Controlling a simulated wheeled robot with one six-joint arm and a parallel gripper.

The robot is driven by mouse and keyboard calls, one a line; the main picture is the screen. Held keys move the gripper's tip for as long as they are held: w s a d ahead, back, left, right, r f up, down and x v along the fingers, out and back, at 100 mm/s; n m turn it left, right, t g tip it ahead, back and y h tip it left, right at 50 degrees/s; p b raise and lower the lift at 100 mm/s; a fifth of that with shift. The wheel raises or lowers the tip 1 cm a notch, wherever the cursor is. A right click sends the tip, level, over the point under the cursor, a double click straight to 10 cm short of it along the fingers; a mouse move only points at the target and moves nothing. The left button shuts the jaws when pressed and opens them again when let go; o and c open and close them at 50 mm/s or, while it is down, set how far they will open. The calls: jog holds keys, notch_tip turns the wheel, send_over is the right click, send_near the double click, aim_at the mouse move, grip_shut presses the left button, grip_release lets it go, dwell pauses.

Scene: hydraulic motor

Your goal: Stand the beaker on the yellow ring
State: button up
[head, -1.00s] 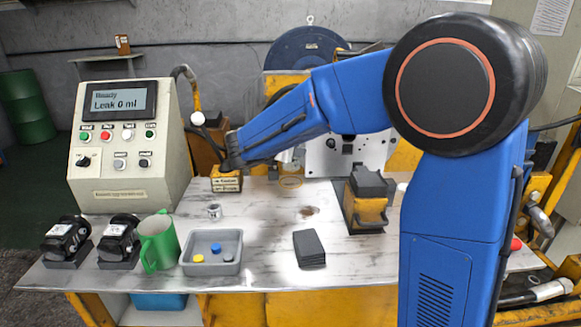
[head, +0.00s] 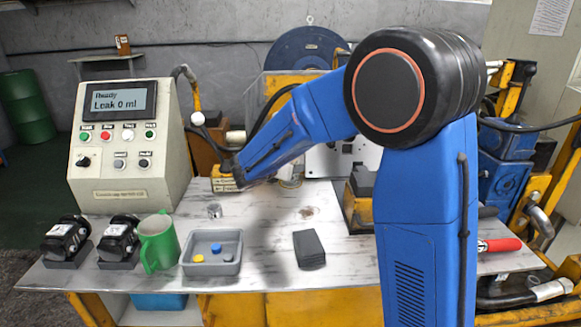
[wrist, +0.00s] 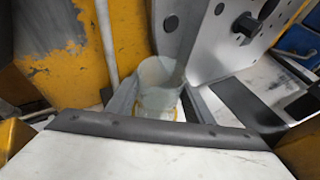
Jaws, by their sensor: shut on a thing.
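The clear glass beaker (wrist: 160,86) is upright between the two fingers of my gripper (wrist: 158,102) in the wrist view, and the gripper is shut on it. The yellow ring (wrist: 174,114) shows partly at the beaker's base, seen partly through the glass. The beaker is hard to make out there. I cannot tell whether its base touches the table inside the ring or is slightly above it.
A white panel with dark bolts (wrist: 230,45) stands close behind the beaker. A grey tray (head: 212,262), green mug (head: 158,245) and dark pad (head: 309,249) are nearer the front.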

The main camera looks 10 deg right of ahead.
jog(key=shift+f, duration=0.1)
jog(key=o, duration=0.9)
jog(key=shift+c, duration=0.2)
jog(key=shift+s+a+r, duration=0.1)
jog(key=shift+a+r, duration=0.05)
jog(key=shift+r, duration=0.05)
jog(key=v, duration=1.1)
jog(key=shift+s, duration=0.3)
jog(key=shift+a, duration=0.25)
